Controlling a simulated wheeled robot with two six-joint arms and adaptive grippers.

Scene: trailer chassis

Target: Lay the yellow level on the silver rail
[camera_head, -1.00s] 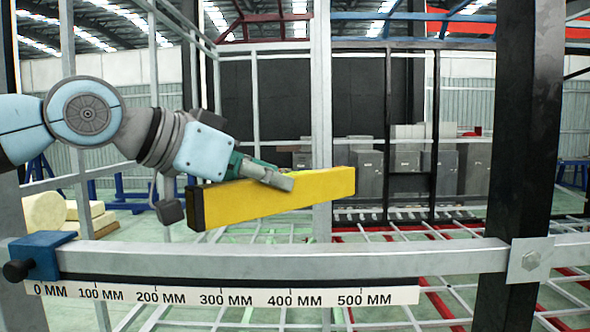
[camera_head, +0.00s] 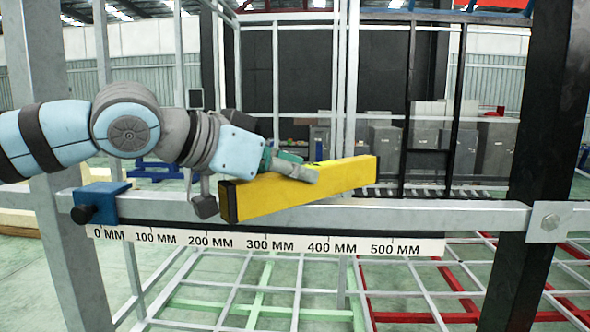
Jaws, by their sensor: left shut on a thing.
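The yellow level (camera_head: 320,188) is a long bar with a black end cap at its left end. It tilts, with its right end higher. My left gripper (camera_head: 300,172) is shut on the level near its middle. The silver rail (camera_head: 450,215) runs across the view. The level overlaps the rail's upper edge in the picture, its lower left corner in front of the rail. I cannot tell whether they touch. Part of the rail is hidden behind the level. My right gripper is not in view.
A blue clamp (camera_head: 101,200) with a black knob sits at the rail's left. A millimetre scale (camera_head: 265,243) hangs below the rail. A dark post (camera_head: 535,150) with a metal plate (camera_head: 547,222) stands at the right. A grey post (camera_head: 60,160) stands at the left.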

